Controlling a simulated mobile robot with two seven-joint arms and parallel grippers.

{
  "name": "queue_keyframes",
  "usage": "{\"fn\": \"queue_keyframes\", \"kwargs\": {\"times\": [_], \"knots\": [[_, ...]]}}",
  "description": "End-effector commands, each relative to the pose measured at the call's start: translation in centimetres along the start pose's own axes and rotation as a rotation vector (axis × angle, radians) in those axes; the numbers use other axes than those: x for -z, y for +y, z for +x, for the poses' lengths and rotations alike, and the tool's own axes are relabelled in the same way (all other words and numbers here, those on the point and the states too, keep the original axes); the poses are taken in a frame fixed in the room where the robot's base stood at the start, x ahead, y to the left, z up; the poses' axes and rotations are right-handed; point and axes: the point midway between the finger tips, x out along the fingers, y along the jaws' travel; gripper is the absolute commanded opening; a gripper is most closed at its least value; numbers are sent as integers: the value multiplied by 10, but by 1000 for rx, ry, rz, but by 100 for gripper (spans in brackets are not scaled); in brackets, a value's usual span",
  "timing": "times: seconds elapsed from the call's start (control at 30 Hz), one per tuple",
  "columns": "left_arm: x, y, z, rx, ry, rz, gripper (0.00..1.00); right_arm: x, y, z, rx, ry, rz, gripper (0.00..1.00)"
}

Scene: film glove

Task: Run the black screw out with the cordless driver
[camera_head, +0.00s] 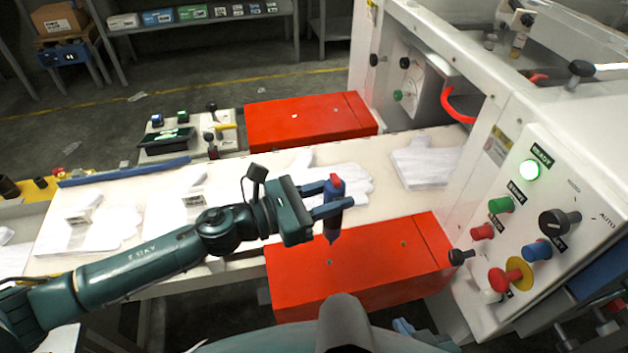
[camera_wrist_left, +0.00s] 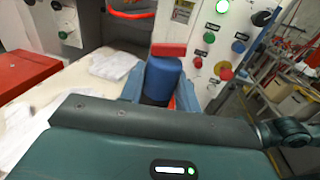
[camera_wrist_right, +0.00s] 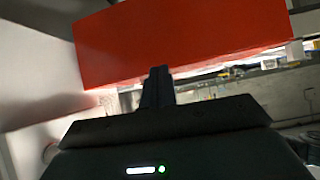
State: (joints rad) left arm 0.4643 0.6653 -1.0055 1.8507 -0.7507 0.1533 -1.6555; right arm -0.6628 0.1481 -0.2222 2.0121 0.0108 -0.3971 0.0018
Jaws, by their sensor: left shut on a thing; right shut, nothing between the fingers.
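The cordless driver (camera_head: 333,208), blue with a red top, is upright in my left gripper (camera_head: 336,197), which is shut around its body. Its dark tip points down over the near red cover (camera_head: 360,280). In the left wrist view the driver (camera_wrist_left: 163,78) stands between the fingers. Small dark spots show on the near cover, one (camera_head: 329,262) just below the tip, with a gap seeming to remain. I cannot tell which spot is the black screw. My right gripper (camera_wrist_right: 157,85) is shut and empty, facing a red face (camera_wrist_right: 180,40) in the right wrist view.
The pale bed (camera_head: 120,200) carries several white gloves (camera_head: 345,180). A second red cover (camera_head: 300,120) lies across the bed. The white machine (camera_head: 530,200) with knobs and a lit green lamp (camera_head: 529,169) stands at right. A blue bar (camera_head: 125,171) lies along the bed's far edge.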

Motion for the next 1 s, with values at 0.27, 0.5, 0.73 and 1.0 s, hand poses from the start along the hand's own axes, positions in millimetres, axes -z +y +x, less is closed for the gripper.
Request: {"fn": "queue_keyframes", "kwargs": {"times": [0.27,0.5,0.73,1.0], "knots": [[0,0,0,0,-2,1,0,-1,0,1,0,1,0,0],[16,0,0,1,-2,0,0,-7,-2,9,6,14,0,0],[35,0,0,1,-2,0,0,-3,-10,13,32,55,-14,0],[55,0,0,1,-2,1,0,-4,-14,18,49,86,-24,0]]}}
